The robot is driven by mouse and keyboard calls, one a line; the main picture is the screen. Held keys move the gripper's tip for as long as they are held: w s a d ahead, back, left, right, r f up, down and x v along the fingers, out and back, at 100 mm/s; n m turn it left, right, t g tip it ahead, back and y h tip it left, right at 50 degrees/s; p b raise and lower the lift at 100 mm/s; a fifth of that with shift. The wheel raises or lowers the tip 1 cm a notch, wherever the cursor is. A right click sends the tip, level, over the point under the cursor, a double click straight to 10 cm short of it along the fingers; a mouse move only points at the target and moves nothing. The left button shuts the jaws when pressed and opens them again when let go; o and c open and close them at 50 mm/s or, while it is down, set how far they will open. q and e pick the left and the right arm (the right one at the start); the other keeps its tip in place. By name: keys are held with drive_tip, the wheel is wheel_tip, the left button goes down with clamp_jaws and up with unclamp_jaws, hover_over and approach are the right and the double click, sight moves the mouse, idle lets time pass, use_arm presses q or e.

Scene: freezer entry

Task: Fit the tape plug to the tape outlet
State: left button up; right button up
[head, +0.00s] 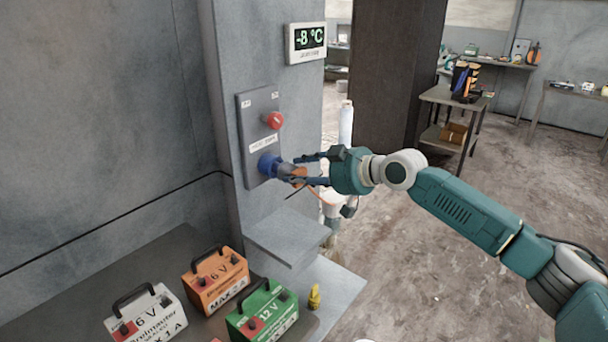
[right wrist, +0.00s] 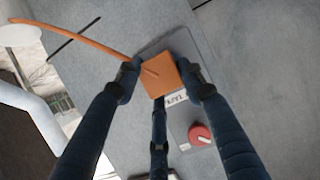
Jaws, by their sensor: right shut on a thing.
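The tape plug (head: 299,175) is orange with an orange cable. My right gripper (head: 306,169) is shut on it, and the plug points left at the wall panel. The blue tape outlet (head: 268,164) sticks out low on the grey panel. The plug's front is at the outlet's mouth, in line with it; I cannot tell how deep it sits. In the right wrist view the plug (right wrist: 160,75) is a square orange block between the fingers of the right gripper (right wrist: 160,80), and it hides the outlet. My left gripper is not in view.
A red knob (head: 275,120) sits above the outlet on the panel (head: 245,120). A grey ledge (head: 290,236) juts out below. White, orange (head: 216,279) and green (head: 262,312) battery boxes stand on the dark bench. The cable (right wrist: 80,37) runs off to the upper left.

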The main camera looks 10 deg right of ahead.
drive_tip(key=shift+w+a, duration=0.7)
drive_tip(key=shift+w, duration=0.2)
drive_tip(key=o, duration=1.9)
drive_tip(key=shift+s+d+p, duration=0.3)
drive_tip(key=shift+s+d, duration=0.45)
drive_tip(key=shift+s, duration=0.2)
drive_tip(key=shift+s+d, duration=0.7)
drive_tip(key=shift+s, duration=0.25)
drive_tip(key=shift+s+d, duration=0.7)
drive_tip(key=shift+s, duration=0.2)
drive_tip(key=v, duration=1.2)
drive_tip(key=shift+r, duration=0.1)
